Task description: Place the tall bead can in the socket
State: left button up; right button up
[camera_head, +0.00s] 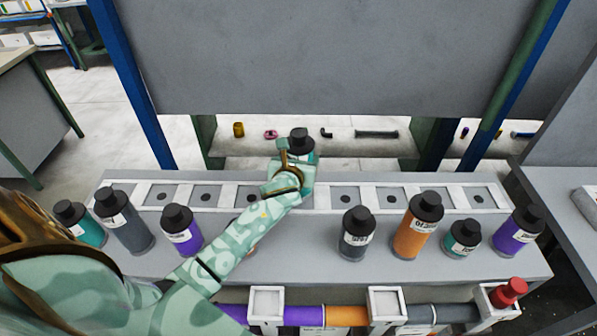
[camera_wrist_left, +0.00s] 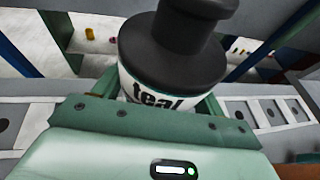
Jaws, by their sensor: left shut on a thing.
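My left gripper (camera_head: 297,158) is shut on a can with a black cap (camera_head: 300,137) and a teal body, above the back of the bench. In the left wrist view the black-capped can (camera_wrist_left: 172,50) fills the middle, its white label reading "teal", close to upright between the fingers. Its lower end is hidden. A white-framed row of square sockets (camera_head: 265,186), each with a dark round hole, runs along the bench; the gripper is over its middle and my arm hides some sockets. I cannot tell whether the can touches a socket. My right gripper is out of view.
Several capped cans stand in front of the row, including a dark grey one (camera_head: 130,235), a purple one (camera_head: 182,231), a tall orange one (camera_head: 417,228) and a small teal one (camera_head: 462,238). Blue posts and a grey panel (camera_head: 320,60) rise behind. Purple and orange cylinders lie along the front.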

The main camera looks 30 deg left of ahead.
pick_arm(q)
jog(key=f, duration=0.1)
jog(key=f+b, duration=0.1)
jog(key=f, duration=0.2)
jog(key=shift+w+a+b, duration=0.3)
jog(key=o, duration=1.6)
jog(key=shift+f, duration=0.1)
jog(key=shift+s+d+r, duration=0.1)
jog(key=shift+s+r, duration=0.1)
jog(key=p+v, duration=0.2)
jog(key=v, duration=0.9)
jog(key=shift+s+d+r+p, duration=0.15)
jog(key=shift+s+p, duration=0.15)
